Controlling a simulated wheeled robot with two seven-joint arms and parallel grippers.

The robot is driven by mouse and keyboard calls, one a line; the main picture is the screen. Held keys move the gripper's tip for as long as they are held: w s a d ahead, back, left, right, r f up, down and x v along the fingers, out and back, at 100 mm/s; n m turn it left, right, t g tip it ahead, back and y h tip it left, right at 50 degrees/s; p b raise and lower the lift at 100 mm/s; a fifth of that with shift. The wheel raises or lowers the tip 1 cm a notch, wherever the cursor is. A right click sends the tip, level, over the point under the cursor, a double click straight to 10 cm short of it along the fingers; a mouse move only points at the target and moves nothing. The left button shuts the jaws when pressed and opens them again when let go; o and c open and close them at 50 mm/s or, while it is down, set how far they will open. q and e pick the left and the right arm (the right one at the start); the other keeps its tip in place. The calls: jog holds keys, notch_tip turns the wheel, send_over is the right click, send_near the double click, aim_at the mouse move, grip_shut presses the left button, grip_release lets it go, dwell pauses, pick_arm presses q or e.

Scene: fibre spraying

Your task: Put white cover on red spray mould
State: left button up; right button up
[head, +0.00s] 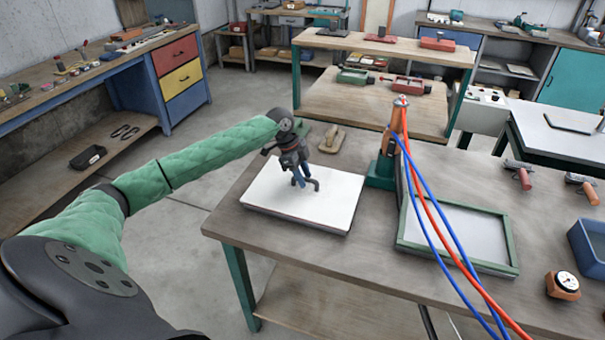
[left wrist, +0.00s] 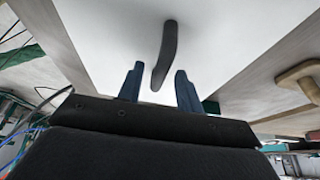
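The white cover (head: 270,197) lies flat on the near-left part of the workbench, with a dark handle (head: 315,184) on top. My left gripper (head: 298,181) is above it, pointing down, close to the handle. In the left wrist view the two blue fingers (left wrist: 158,82) are apart. The dark handle (left wrist: 167,52) shows in line with the gap between them, and I see no finger closed on it. No clearly red mould shows; a green-framed tray (head: 515,235) with a pale grey inside lies to the right on the same bench. My right gripper is not in view.
An orange post (head: 398,120) on a green base, with blue and red hoses, stands between the cover and the tray. The hoses hang across the tray. A blue bin (head: 590,250), a round gauge (head: 563,284) and two red-handled tools (head: 522,178) are at the right.

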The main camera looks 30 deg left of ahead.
pick_arm(q)
jog(key=shift+r, duration=0.1)
